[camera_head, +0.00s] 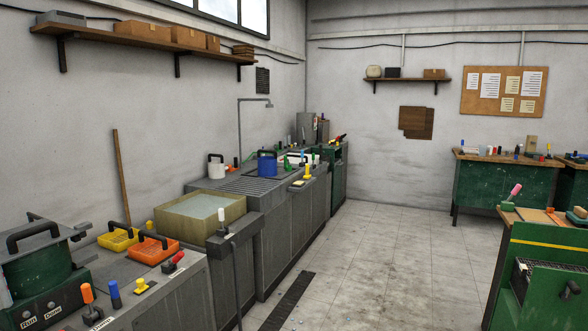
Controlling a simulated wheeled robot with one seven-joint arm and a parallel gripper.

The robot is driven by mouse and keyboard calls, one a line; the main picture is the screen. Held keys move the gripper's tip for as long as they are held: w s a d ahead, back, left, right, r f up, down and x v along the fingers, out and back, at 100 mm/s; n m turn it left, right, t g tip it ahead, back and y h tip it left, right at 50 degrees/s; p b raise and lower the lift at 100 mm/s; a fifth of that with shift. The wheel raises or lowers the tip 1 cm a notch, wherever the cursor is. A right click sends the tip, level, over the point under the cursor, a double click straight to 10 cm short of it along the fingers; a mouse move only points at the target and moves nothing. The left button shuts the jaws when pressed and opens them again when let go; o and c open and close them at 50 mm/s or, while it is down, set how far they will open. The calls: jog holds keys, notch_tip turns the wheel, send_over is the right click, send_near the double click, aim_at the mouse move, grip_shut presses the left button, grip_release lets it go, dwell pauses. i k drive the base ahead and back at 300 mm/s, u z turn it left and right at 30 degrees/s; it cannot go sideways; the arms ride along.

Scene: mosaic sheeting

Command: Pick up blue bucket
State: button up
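The blue bucket (267,164) stands upright on the grey counter (246,187) along the left wall, in the middle distance. It has a dark handle raised above its rim. A white bucket (216,168) with a black handle stands to its left on the same counter. My gripper is not in view, so its state does not show.
A basin of water (200,213) sits nearer on the counter line, with orange (153,250) and yellow (118,238) baskets before it. A shower-like pipe (240,125) rises behind the buckets. The tiled floor (370,265) is clear; a green bench (545,265) stands at right.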

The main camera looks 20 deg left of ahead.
aim_at(267, 165)
jog(key=i, duration=3.45)
jog(key=u, duration=0.35)
jog(key=i, duration=1.6)
jog(key=u, duration=0.55)
jog(key=i, duration=1.75)
jog(key=u, duration=1.4)
jog(key=i, duration=1.8)
jog(key=u, duration=0.7)
